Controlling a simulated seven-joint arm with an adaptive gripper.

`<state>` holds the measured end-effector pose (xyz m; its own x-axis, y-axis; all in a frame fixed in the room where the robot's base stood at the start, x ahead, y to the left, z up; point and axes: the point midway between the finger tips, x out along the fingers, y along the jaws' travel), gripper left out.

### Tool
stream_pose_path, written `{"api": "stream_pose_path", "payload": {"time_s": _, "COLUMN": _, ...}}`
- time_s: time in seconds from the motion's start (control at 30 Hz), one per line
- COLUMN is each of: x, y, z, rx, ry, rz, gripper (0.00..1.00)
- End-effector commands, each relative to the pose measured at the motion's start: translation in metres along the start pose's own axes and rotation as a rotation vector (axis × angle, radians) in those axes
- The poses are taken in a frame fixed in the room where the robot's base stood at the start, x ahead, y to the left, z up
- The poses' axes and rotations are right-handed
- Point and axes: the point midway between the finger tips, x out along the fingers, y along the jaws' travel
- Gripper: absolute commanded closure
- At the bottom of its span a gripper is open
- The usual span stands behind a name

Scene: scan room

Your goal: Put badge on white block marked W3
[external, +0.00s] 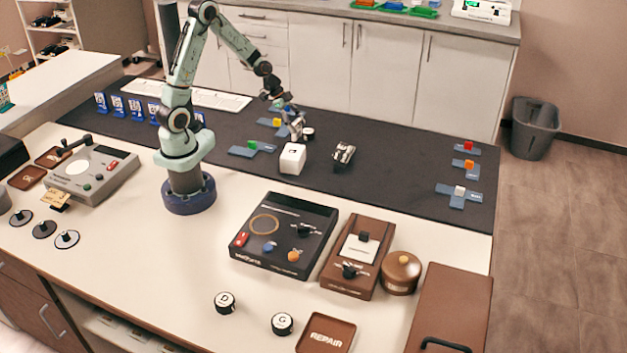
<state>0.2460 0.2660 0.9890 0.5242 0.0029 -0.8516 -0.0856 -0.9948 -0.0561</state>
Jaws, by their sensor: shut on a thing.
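The white block (292,159) stands upright on the dark mat, in front of my arm's end. It has a small dark mark on its top; I cannot read whether it says W3. My gripper (298,134) is low, just behind and above the block, pointing down. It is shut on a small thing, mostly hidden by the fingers. A small round dark piece with a pale top (308,133) shows right beside the fingertips; I cannot tell whether it is held or stands on the mat. I cannot identify the badge for certain.
A small grey-black device (343,153) lies to the block's right. Blue holders with a green cube (252,145) and a yellow cube (277,122) are to the left and behind. A black console (284,234) stands in front.

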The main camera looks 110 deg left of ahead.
Motion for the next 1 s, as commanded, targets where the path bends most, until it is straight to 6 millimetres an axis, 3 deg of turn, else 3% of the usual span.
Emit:
{"api": "stream_pose_path", "payload": {"time_s": 0.17, "x": -0.017, "y": -0.021, "z": 0.021, "rx": -0.086, "ry": -0.004, "rz": -0.035, "gripper": 0.78}}
{"api": "stream_pose_path", "payload": {"time_s": 0.7, "x": 0.046, "y": -0.019, "z": 0.063, "rx": -0.1, "ry": -0.004, "rz": -0.035, "gripper": 0.79}}
{"api": "stream_pose_path", "payload": {"time_s": 1.0, "x": 0.048, "y": -0.019, "z": 0.064, "rx": -0.098, "ry": -0.004, "rz": -0.037, "gripper": 0.79}}
